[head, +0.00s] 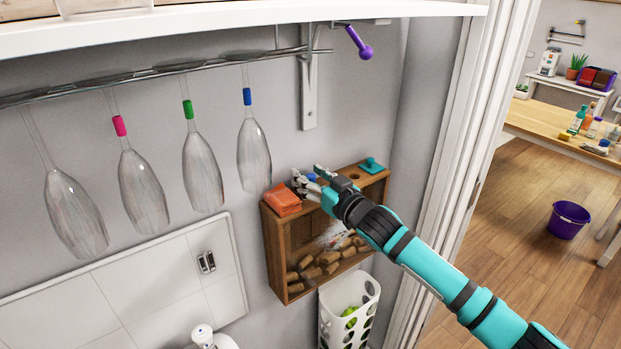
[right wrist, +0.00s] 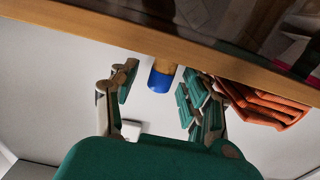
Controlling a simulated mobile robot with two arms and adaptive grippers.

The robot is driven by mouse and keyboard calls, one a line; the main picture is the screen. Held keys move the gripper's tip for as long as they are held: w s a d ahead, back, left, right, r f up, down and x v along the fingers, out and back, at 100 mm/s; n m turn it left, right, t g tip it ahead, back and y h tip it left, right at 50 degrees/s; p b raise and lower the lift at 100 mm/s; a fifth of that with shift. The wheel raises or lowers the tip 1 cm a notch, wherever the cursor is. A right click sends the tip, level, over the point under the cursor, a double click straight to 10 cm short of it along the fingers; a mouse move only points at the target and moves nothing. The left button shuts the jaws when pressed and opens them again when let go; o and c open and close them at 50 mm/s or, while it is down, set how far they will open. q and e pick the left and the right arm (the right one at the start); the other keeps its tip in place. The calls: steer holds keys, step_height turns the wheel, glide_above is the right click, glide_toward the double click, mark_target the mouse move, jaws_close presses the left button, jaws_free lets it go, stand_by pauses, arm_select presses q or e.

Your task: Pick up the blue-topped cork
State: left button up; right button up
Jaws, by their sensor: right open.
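The blue-topped cork (right wrist: 162,77) shows in the right wrist view, its blue end toward the camera and its cork body running to the wooden edge. In the head view only a bit of its blue top (head: 312,177) shows at the top of the wooden cork box (head: 269,245); my fingers hide the rest. My right gripper (head: 308,180) is open at the box top. In the right wrist view the right gripper (right wrist: 158,92) has the cork between its spread fingers, with gaps on both sides. My left gripper is not in view.
Folded orange cloths (head: 283,200) lie on the box left of my gripper, and a teal item (head: 371,165) lies to its right. Wine glasses (head: 254,155) hang from a rail at the left. A white basket (head: 348,315) is below. A white door frame (head: 465,120) stands right.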

mark_target(301, 158)
jaws_close()
stand_by(0.3)
stand_by(0.4)
steer(key=shift+r+b, duration=0.35)
steer(key=shift+r, duration=0.15)
step_height(301, 158, up, 2)
steer(key=shift+r+b, duration=0.1)
steer(key=shift+b, duration=0.5)
steer(key=s+d+r+b, duration=0.1)
steer(key=s+d+b, duration=0.2)
steer(key=s, duration=1.2)
steer(key=shift+s+r+b, duration=0.4)
steer(key=shift+b, duration=0.35)
